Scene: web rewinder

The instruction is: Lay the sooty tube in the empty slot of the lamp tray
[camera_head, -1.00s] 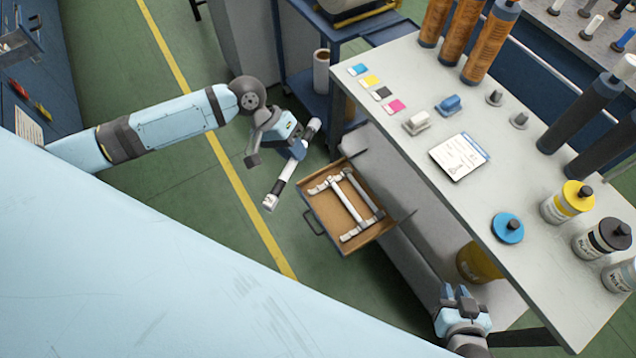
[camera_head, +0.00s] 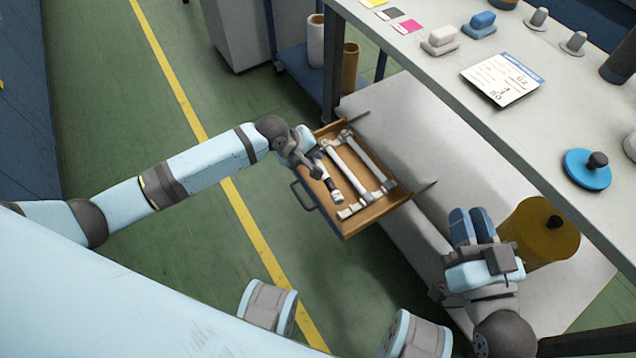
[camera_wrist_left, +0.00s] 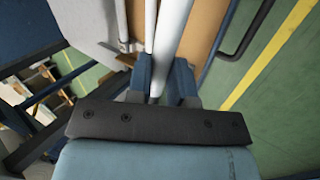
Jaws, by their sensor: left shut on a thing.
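The lamp tray (camera_head: 343,232) is a shallow, brown-lined drawer standing out below the workbench. Two pale tubes lie side by side in its white holders: one in the middle (camera_head: 347,168) and one on the far side (camera_head: 366,158). My left gripper (camera_head: 312,165) is over the tray's handle side, shut on the sooty tube (camera_head: 336,196), whose lower end shows a dark band and white cap. In the left wrist view this tube (camera_wrist_left: 172,40) runs between the fingers, roughly parallel to the others. Whether it touches the holders is unclear. My right gripper (camera_head: 471,226) is near the bench's lower shelf, holding nothing visible.
The workbench top (camera_head: 530,125) overhangs at right, with a printed card (camera_head: 502,78) and a blue disc (camera_head: 587,168). A yellow drum (camera_head: 540,230) stands beside my right gripper. The drawer handle (camera_head: 302,196) juts out at left. Green floor is clear on that side.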

